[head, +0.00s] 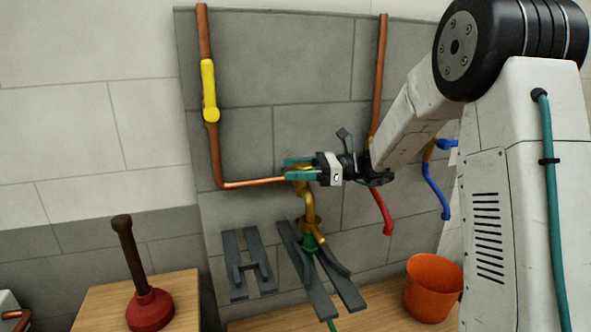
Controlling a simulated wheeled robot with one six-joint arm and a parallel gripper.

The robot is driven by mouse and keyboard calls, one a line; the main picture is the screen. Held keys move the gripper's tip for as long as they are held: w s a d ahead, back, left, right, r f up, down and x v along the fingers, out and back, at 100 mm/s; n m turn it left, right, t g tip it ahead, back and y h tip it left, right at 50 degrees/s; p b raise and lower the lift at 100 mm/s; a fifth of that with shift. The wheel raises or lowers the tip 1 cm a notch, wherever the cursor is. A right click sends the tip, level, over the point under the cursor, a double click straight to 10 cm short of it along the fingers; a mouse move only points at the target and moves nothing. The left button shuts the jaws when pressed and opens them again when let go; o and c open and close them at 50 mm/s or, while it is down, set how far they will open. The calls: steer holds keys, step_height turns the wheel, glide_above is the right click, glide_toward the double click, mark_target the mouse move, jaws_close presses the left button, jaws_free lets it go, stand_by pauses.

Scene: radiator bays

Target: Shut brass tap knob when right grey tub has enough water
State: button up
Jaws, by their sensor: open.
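The brass tap (309,205) is on the wall at the end of the copper pipe, its curved spout pointing down. Its knob (294,174) is at the top, partly hidden by my gripper. My gripper (299,169) is open, with its teal fingers one above and one below at the knob. Whether they touch it, I cannot tell. A green fitting (312,243) is under the spout. I cannot make out a grey tub or any water level in the head view.
Dark grey slatted pieces (237,260) are below the tap. An orange bucket (433,290) stands on the wooden surface (379,312) at right. A red plunger (150,309) stands at left. A yellow-handled valve (209,90), red lever (382,212) and blue lever (435,188) are on pipes.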

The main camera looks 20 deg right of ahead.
steer(key=c, duration=1)
steer(key=shift+t, duration=0.4)
steer(key=m+t+h, duration=0.1)
steer(key=m+t, duration=0.1)
steer(key=m+t+h, duration=0.1)
steer(key=t, duration=0.1)
steer(key=shift+w+m+t, duration=0.2)
steer(key=shift+m+t, duration=0.1)
steer(key=shift+m, duration=0.1)
steer(key=shift+w+d+m+t+h, duration=0.15)
steer(key=shift+m+t+h, duration=0.75)
steer(key=shift+t+h, duration=0.15)
steer(key=shift+w+d+m+t+h, duration=0.1)
steer(key=shift+d+m+t+h, duration=0.05)
steer(key=shift+m+t+h, duration=0.85)
steer(key=o, duration=1)
